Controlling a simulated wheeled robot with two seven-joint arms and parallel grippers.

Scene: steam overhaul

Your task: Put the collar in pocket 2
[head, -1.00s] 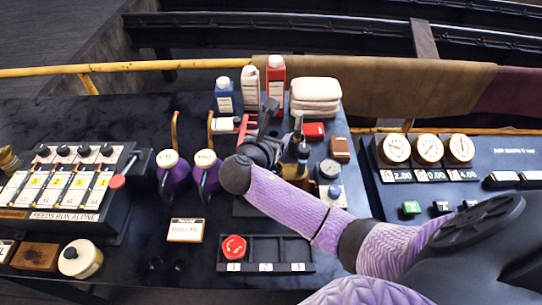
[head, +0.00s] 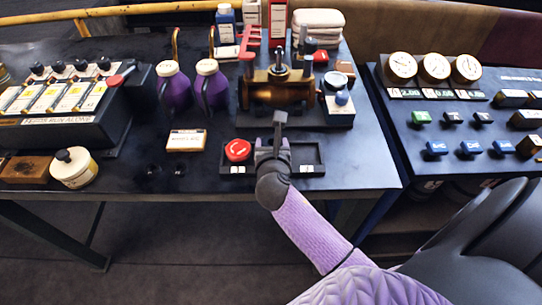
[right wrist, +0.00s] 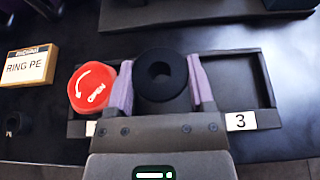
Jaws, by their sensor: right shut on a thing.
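The black collar (right wrist: 161,76), a thick ring with a round hole, is between the two purple fingers of my right gripper (right wrist: 161,85) in the right wrist view. The fingers are shut on it from both sides. In the head view my right gripper (head: 274,150) is over the middle of the black pocket tray (head: 308,152) and hides pocket 2; I cannot make out the collar there. In the right wrist view the collar appears over the middle of the tray (right wrist: 238,75); its height above the floor is unclear. My left gripper is not in view.
A red knob marked OPEN (head: 237,150) sits in pocket 1, just left of my gripper. Pocket 3, at the right, looks empty. A brass valve (head: 278,90) stands behind the tray. A label block (head: 186,140) lies to the left.

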